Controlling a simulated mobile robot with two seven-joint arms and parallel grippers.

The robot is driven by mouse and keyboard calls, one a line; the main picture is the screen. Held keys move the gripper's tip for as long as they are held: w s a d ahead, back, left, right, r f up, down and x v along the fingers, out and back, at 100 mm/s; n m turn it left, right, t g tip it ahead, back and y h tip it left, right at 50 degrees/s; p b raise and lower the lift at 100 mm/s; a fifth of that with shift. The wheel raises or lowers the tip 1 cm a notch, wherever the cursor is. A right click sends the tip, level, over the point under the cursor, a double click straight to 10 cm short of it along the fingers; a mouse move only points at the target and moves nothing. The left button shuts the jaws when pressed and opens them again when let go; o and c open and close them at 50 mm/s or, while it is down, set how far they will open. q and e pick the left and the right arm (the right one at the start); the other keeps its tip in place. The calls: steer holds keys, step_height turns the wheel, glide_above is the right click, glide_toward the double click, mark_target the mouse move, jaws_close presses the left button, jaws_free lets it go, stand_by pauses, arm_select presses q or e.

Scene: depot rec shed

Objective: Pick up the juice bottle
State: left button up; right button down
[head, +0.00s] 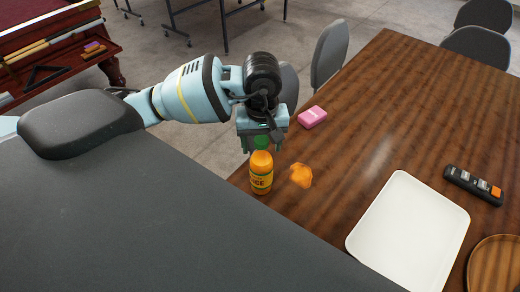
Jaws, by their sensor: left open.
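The juice bottle (261,176) stands upright near the left edge of the wooden table. It is orange, with a label on its front. A green part that looks like its cap shows just above it, under my left gripper. My left gripper (262,147) points down directly over the bottle, open, with its fingers around the green part. I cannot tell whether the fingers touch it. My right gripper is not in view.
On the wooden table (370,130), an orange crumpled-looking lump (301,175) lies close right of the bottle. A pink block (312,117) lies behind it. A white tray (408,235), a dark remote-like object (473,185) and a round wooden tray (497,265) are further right. Chairs (329,54) stand behind.

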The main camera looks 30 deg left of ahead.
arm_select(q)
steer(key=shift+f, duration=0.45)
jaws_close()
steer(key=shift+r, duration=0.1)
